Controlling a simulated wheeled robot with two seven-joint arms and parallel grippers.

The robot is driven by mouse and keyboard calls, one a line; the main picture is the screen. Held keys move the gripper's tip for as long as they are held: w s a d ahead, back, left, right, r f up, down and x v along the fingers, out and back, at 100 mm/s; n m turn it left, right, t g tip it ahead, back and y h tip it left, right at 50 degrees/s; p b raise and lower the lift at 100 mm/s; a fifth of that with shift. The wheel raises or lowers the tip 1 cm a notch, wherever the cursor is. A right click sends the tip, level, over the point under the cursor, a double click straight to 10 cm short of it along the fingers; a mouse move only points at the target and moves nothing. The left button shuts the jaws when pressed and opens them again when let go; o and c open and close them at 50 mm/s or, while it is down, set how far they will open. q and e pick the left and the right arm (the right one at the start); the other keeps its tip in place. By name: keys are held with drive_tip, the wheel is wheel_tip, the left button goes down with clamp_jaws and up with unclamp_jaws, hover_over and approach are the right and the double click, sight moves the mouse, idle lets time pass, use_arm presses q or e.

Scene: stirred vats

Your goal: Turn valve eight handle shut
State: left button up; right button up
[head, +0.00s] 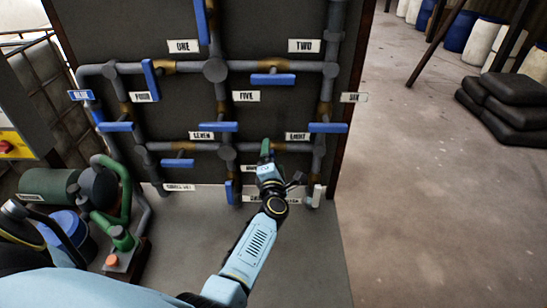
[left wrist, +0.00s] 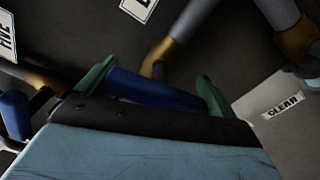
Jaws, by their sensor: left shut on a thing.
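The valve eight label (head: 298,136) is on the dark panel, right of centre in the head view. A brass valve body (head: 280,146) sits on the grey pipe just below it. My left gripper (head: 267,150) reaches up to this spot and hides most of the handle there. In the left wrist view, a blue handle (left wrist: 155,90) lies between the green fingers of the left gripper (left wrist: 153,88), which is shut on it. A brass valve body (left wrist: 155,60) shows just beyond the handle. My right gripper is in neither view.
A green pump (head: 100,188) stands at lower left. Black sacks (head: 505,105) lie far right; the floor (head: 430,200) between is clear.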

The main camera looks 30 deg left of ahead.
use_arm(q)
drive_tip(key=shift+m, duration=0.4)
drive_tip(key=o, duration=0.7)
drive_tip(key=shift+c, duration=0.2)
drive_tip(key=v, duration=1.3)
drive_tip(key=shift+s+d, duration=0.15)
drive_tip(key=shift+f, duration=0.1)
